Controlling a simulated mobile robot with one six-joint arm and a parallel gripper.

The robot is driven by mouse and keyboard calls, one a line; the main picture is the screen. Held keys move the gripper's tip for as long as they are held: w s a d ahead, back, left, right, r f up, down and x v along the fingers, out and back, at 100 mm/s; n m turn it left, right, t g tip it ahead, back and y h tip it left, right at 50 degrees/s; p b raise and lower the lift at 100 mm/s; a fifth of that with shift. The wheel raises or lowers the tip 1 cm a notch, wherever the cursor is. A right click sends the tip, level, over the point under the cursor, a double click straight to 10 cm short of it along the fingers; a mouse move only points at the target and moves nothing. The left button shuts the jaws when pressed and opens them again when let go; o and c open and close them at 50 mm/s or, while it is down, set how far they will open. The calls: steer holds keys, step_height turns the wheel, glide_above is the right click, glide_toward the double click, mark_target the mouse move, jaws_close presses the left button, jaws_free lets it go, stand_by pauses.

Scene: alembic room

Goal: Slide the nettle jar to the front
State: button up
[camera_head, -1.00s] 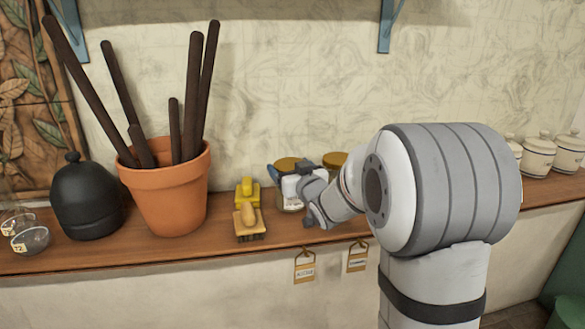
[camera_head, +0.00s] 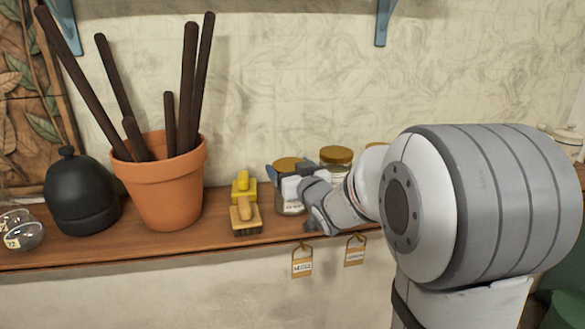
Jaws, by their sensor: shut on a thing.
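A glass jar with a gold lid (camera_head: 288,163) stands on the wooden shelf above a hanging tag (camera_head: 302,262). The tag's small lettering is hard to read, but it may say nettle. My gripper (camera_head: 286,187) is shut on this jar, at its upper body just below the lid. The jar looks upright, and its lower glass shows under the gripper. The gripper and wrist hide much of its right side. A second gold-lidded jar (camera_head: 336,155) stands behind and to the right, partly covered by my arm.
A terracotta pot (camera_head: 166,190) with dark rods and a black lidded vessel (camera_head: 78,195) stand further left. A second tag (camera_head: 354,252) hangs from the shelf's front edge.

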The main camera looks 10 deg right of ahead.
steer(key=shift+a+b+v, duration=0.15)
steer(key=shift+v, duration=0.6)
steer(key=shift+a+b+v, duration=0.15)
steer(key=shift+a+v, duration=0.05)
steer(key=shift+v, duration=0.55)
steer(key=o, duration=1.1)
steer(key=shift+o, duration=0.2)
steer(key=s+d+f+m+g+h+p, duration=0.1)
steer(key=s+d+f+m+g+h, duration=0.2)
steer(key=s, duration=0.5)
steer(key=s+d+f+g+h+p, duration=0.1)
steer(key=s+d+f+g+h, duration=0.1)
steer(key=s+f+g, duration=0.45)
steer(key=s+a+g, duration=0.2)
steer(key=s, duration=0.6)
steer(key=s+a+f+g+y, duration=0.1)
steer(key=s+a+g, duration=0.1)
steer(key=s, duration=0.6)
steer(key=shift+f+g+p, duration=0.2)
steer(key=shift+g+p, duration=0.15)
steer(key=shift+g, duration=0.4)
